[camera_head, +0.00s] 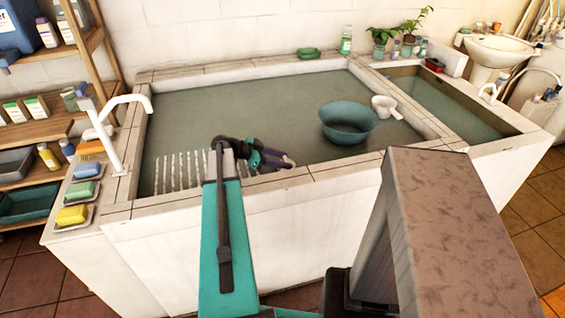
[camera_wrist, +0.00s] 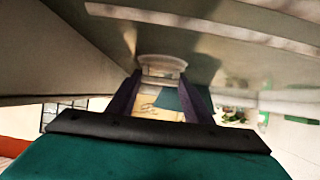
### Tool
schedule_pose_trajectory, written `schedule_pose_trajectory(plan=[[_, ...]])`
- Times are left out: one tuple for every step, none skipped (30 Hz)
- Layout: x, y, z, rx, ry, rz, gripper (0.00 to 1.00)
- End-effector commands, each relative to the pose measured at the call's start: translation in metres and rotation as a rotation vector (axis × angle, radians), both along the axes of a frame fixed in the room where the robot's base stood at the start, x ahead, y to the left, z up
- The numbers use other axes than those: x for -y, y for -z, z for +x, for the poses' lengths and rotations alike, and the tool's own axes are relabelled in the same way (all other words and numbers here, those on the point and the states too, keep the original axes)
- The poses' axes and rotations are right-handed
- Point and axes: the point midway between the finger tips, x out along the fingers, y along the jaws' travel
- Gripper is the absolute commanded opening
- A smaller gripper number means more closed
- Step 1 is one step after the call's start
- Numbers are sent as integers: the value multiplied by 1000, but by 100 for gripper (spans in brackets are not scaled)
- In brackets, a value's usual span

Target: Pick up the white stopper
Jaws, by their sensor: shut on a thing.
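My gripper (camera_head: 287,161) reaches over the near rim of the large water-filled basin (camera_head: 240,185), just inside its near wall. In the wrist view my gripper (camera_wrist: 164,80) has its two purple fingers on either side of a pale, round-edged thing at their tips, which looks like the white stopper (camera_wrist: 162,64). The fingers are shut on it. In the head view I cannot make out the stopper; it is hidden at the fingers or under the water.
A green bowl (camera_head: 348,122) and a white dipper (camera_head: 386,105) are in the basin at the right. A white faucet (camera_head: 128,125) and soap dishes with coloured soaps (camera_head: 83,190) stand on the left ledge. Open water lies in the middle. A smaller basin (camera_head: 445,105) adjoins at right.

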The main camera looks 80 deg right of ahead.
Motion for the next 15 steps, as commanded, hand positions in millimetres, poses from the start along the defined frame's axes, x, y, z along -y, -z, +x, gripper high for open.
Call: schedule_pose_trajectory(plan=[[0,-3,0,0,0,-1,24],[0,-4,0,0,0,-1,24],[0,-7,0,0,0,-1,24],[0,-9,0,1,0,-1,24],[0,-12,0,1,0,-1,24],[0,-16,0,1,0,-1,24],[0,-19,0,1,0,-2,24],[0,-23,0,1,0,-2,24],[0,-27,0,1,0,-2,24],[0,-31,0,1,1,-2,24],[0,-35,0,1,1,-2,24],[0,-41,0,1,1,-2,24],[0,-44,-1,1,1,-2,24],[0,-48,-1,1,0,-2,24],[0,-54,0,1,0,-2,24]])
